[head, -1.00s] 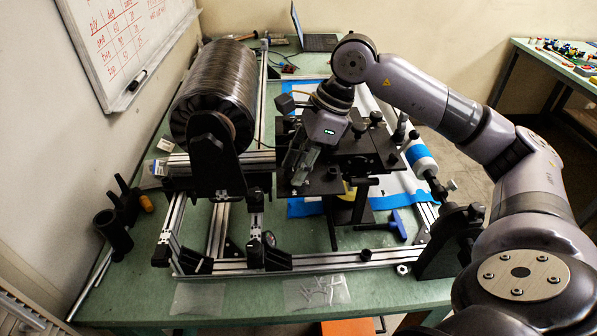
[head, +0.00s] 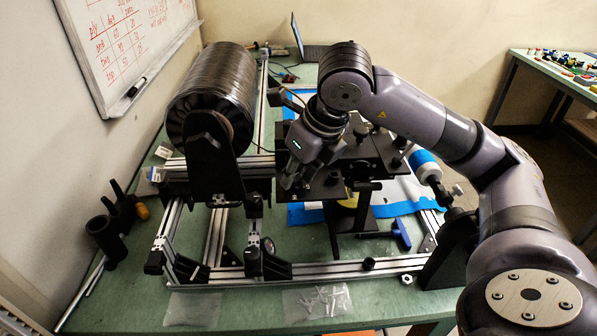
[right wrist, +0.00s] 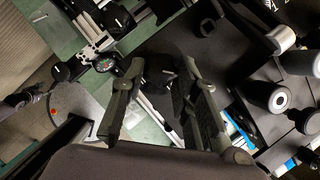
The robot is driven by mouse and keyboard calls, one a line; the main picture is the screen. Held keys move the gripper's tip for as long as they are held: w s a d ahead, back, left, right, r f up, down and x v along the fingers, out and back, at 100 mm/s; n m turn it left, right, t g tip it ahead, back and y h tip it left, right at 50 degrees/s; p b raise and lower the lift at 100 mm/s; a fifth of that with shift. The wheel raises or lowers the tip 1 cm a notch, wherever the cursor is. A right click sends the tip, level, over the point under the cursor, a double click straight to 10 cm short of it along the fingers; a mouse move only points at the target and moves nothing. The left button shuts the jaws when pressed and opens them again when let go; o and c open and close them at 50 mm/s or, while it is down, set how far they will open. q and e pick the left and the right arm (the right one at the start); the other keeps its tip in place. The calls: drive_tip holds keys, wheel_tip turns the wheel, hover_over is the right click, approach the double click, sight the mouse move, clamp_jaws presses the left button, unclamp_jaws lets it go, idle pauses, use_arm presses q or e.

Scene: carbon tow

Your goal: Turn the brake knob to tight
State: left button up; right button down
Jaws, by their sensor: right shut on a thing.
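My right gripper (head: 288,184) reaches down at the left end of the black plate assembly, beside the spool stand. In the right wrist view its two fingers (right wrist: 163,68) stand apart with a black knob (right wrist: 160,78) between them. The fingers are shut on this knob, which looks like the brake knob. In the head view the gripper hides the knob, and I see no marking that tells its setting. My left gripper is not in view.
A large black tow spool (head: 210,95) stands left of the gripper on an aluminium frame (head: 330,268). A round gauge (head: 268,245) sits on the frame, nearer the front. A blue T-handle (head: 402,233) lies right. The green table's (head: 390,295) front strip holds small clear bags.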

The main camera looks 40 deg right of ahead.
drive_tip(key=m+h, duration=0.1)
drive_tip(key=m, duration=0.1)
drive_tip(key=shift+a+m, duration=0.2)
drive_tip(key=shift+m, duration=0.2)
drive_tip(key=shift+r+m+h, duration=0.15)
drive_tip(key=shift+m+h, duration=0.35)
drive_tip(key=shift+m, duration=0.3)
drive_tip(key=shift+a+m+h+p, duration=0.15)
drive_tip(key=shift+m+h+p, duration=0.15)
drive_tip(key=shift+m+p, duration=0.75)
drive_tip(key=shift+w+m+g+h+p, duration=0.1)
drive_tip(key=shift+m+g+h+p, duration=0.3)
drive_tip(key=shift+m, duration=0.35)
drive_tip(key=c, duration=1.2)
unclamp_jaws()
drive_tip(key=shift+c, duration=0.2)
